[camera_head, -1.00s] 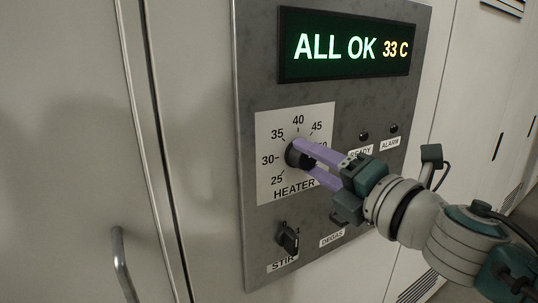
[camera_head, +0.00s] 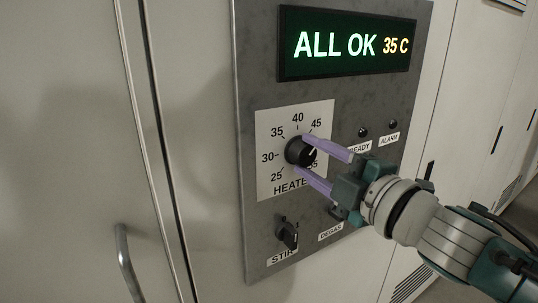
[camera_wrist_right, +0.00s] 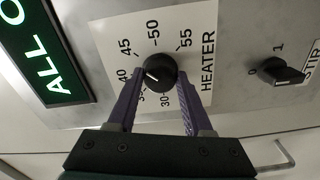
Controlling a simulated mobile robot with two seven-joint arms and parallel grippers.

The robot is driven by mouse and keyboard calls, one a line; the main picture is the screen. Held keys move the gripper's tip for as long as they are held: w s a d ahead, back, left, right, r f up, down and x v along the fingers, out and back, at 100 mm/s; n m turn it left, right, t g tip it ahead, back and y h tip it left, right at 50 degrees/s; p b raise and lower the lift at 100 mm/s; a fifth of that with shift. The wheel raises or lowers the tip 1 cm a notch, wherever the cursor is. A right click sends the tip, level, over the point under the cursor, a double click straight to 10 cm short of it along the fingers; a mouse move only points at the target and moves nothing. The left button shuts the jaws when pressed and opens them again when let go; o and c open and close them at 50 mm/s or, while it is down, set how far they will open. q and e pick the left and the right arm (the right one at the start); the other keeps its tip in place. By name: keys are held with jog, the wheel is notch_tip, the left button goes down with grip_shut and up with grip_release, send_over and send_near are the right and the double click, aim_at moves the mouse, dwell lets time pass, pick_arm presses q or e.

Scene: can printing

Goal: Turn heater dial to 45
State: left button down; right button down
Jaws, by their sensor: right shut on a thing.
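The black heater dial (camera_head: 300,151) sits on a pale scale plate marked from 25 up to 55. It also shows in the wrist view (camera_wrist_right: 160,72). My right gripper (camera_head: 301,153) is shut on the dial, one purple finger at its upper right and one below it. In the wrist view the fingers (camera_wrist_right: 158,90) flank the dial. A pale pointer line shows on the dial's right side in the head view; I cannot tell its exact reading. The display (camera_head: 347,45) reads "ALL OK 35 C". My left gripper is not in view.
The black stir knob (camera_head: 287,236) is below the heater dial. The ready and alarm lamps (camera_head: 378,129) are at the right, beside my arm. A cabinet handle (camera_head: 124,262) is at the lower left. The space left of the panel is clear.

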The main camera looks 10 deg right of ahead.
dwell(0.5)
jog(key=shift+c, duration=1.5)
grip_release()
jog(key=b+v, duration=0.1)
jog(key=v, duration=0.9)
